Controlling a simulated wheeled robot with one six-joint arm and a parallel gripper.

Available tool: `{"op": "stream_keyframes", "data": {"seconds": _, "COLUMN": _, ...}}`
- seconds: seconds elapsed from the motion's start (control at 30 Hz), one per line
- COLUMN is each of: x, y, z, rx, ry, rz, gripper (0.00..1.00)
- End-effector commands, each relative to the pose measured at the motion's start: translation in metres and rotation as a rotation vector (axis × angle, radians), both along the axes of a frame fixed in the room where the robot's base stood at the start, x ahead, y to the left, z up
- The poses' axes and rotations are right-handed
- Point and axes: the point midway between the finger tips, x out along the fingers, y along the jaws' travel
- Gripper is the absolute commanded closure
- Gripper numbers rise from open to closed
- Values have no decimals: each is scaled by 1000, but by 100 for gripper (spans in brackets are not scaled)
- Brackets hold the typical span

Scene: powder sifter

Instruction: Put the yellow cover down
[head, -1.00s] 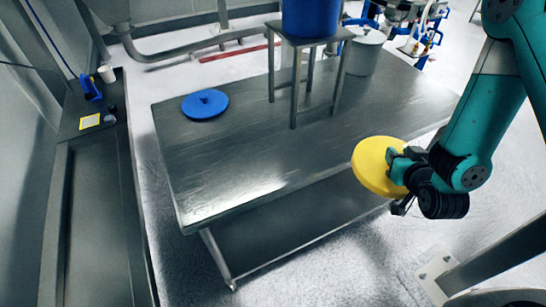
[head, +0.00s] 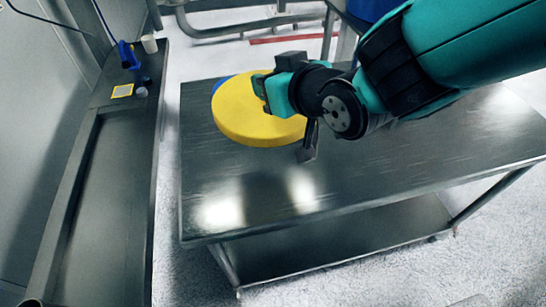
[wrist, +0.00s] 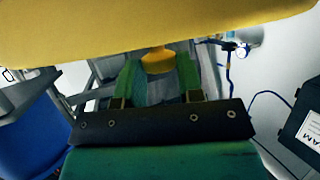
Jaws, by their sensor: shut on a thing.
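The yellow cover (head: 248,112) is a thick round disc in the head view, held above the left part of the steel table (head: 400,155). My gripper (head: 272,92) is shut on the cover's knob. In the wrist view the cover (wrist: 150,30) fills the top, and its yellow knob (wrist: 157,60) sits between the green fingers of my gripper (wrist: 158,80). A dark shadow lies on the table below the cover. The blue lid (head: 221,82) on the table is mostly hidden behind the cover.
A blue container (head: 368,8) shows partly at the top, behind my arm. A side counter (head: 110,150) at the left holds a blue item (head: 127,55), a white cup (head: 149,43) and a yellow-edged card (head: 122,90). The table's front left is bare.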

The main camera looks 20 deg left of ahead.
Motion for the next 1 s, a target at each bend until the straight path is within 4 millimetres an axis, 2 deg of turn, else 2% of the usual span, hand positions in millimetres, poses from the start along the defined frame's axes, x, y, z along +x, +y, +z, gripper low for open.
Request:
{"op": "stream_keyframes", "data": {"seconds": 0.3, "x": -3, "y": 3, "z": -89, "rx": -9, "ry": 6, "rz": 8, "gripper": 99}}
{"op": "stream_keyframes", "data": {"seconds": 0.5, "x": -2, "y": 2, "z": -134, "rx": -5, "ry": 4, "rz": 5, "gripper": 99}}
{"op": "stream_keyframes", "data": {"seconds": 0.73, "x": -1, "y": 1, "z": -156, "rx": -2, "ry": 2, "rz": 3, "gripper": 99}}
{"op": "stream_keyframes", "data": {"seconds": 0.9, "x": -1, "y": 1, "z": -181, "rx": -3, "ry": 3, "rz": 3, "gripper": 99}}
{"op": "stream_keyframes", "data": {"seconds": 1.0, "x": -1, "y": 1, "z": -187, "rx": -1, "ry": 0, "rz": 2, "gripper": 99}}
